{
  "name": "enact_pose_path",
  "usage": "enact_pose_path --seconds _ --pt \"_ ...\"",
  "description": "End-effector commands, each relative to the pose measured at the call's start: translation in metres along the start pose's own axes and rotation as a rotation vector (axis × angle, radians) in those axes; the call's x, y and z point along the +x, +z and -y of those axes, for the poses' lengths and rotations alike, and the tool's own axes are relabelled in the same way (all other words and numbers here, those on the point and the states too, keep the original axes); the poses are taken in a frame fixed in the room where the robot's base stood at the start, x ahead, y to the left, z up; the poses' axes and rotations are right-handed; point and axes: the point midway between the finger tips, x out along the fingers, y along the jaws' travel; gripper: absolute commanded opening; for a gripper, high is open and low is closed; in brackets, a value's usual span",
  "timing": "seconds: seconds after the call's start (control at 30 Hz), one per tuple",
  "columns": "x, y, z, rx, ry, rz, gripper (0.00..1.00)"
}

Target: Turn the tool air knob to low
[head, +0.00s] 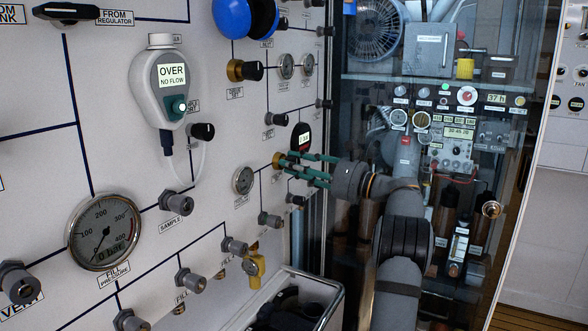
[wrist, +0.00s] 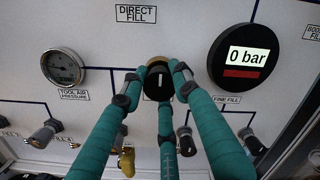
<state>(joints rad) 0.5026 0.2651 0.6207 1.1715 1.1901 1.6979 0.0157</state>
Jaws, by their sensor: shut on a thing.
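My gripper (wrist: 157,76) has teal fingers and is shut around a round black knob (wrist: 158,88) with a brass collar and a white mark. The mark stands about upright in the wrist view. The knob's own label is hidden, so I cannot read its name or setting words. The tool air pressure gauge (wrist: 63,67) is left of the knob, with its label below it. In the head view my gripper (head: 287,166) reaches the panel from the right, and the knob's brass edge (head: 277,160) shows at the fingertips. The tool air pressure gauge (head: 243,180) is lower left.
A black digital gauge (wrist: 243,58) reading 0 bar is close on the right. Several small valve knobs stick out below, including a yellow-handled one (head: 254,268). A grey open bin (head: 322,290) stands beneath. A glass-fronted cabinet (head: 450,90) is behind my arm.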

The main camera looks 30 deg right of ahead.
Motion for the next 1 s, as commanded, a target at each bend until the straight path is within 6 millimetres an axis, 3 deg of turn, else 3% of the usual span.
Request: enact_pose_path --seconds 0.4,0.43,0.77,1.0 --pt "-0.0028 -0.0055 -0.0014 -0.004 0.003 -0.012 0.03" --pt "-0.0028 -0.0055 -0.0013 -0.004 0.003 -0.012 0.3" --pt "-0.0015 -0.0024 -0.0004 -0.005 0.001 -0.005 0.49" --pt "-0.0009 -0.0011 -0.0002 -0.005 0.001 -0.002 0.49"
